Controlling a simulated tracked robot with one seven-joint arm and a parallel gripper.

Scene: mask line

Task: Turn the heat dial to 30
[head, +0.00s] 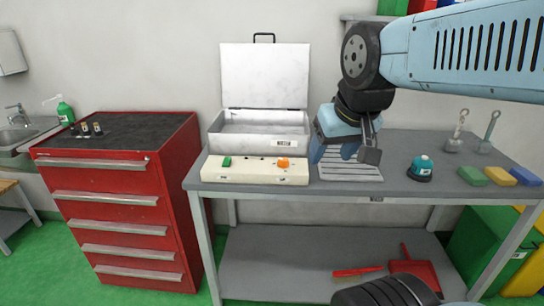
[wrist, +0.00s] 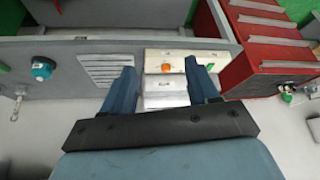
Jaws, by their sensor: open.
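The heat dial is an orange knob (head: 283,162) on the top of a cream control panel (head: 245,176) at the front of the grey bench. The dial also shows in the wrist view (wrist: 166,68), between my two fingers. Its pointer and the number marks are too small to read. A green switch (head: 227,161) sits at the panel's left end. My gripper (head: 345,154) is open and empty, above the bench to the right of the panel, apart from the dial. In the wrist view its blue fingers (wrist: 163,78) are spread wide.
An open white case (head: 262,122) stands behind the panel. A slatted plate (head: 350,173) lies right of the panel. A teal round object (head: 420,167) and coloured blocks (head: 499,176) are further right. A red drawer cabinet (head: 125,190) stands left of the bench.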

